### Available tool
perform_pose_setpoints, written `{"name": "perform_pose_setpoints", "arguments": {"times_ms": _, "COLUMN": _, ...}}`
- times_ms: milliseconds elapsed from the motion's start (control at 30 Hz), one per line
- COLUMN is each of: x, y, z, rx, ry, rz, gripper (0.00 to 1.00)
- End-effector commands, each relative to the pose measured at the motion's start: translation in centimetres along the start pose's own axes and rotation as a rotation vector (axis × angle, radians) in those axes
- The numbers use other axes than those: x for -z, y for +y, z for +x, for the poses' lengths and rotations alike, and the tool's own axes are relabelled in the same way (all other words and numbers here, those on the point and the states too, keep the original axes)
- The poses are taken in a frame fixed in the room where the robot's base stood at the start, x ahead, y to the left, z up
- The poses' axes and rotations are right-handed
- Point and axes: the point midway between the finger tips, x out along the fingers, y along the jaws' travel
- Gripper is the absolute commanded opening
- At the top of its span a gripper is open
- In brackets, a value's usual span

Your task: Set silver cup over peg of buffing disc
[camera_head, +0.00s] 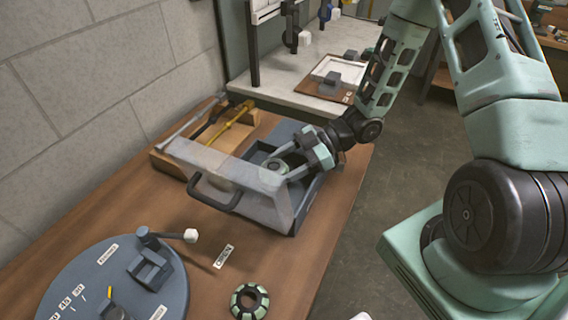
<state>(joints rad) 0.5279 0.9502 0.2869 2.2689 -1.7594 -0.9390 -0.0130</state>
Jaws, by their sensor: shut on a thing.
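My gripper (284,165) reaches from the right into an open-topped grey box (312,207) on the wooden table. It is shut on a small round grey piece, which looks like the silver cup (274,165); the fingers and a clear panel partly hide it. I cannot make out the buffing disc or its peg for sure. What lies under the held piece is hidden, so I cannot tell whether it touches anything below.
The box's clear panel with a black handle (213,196) stands tilted at its left. A wooden tray (176,167) with tools lies behind. A black and pale-green ring (250,300) and a round blue-grey plate (80,290) with fixtures are in front. A wall borders the left.

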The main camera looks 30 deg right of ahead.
Motion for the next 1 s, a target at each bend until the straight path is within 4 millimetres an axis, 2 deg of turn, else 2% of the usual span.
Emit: {"name": "perform_pose_setpoints", "arguments": {"times_ms": 1000, "x": -0.52, "y": 0.00, "z": 0.22, "rx": 0.000, "ry": 0.000, "rz": 0.001, "gripper": 0.37}}
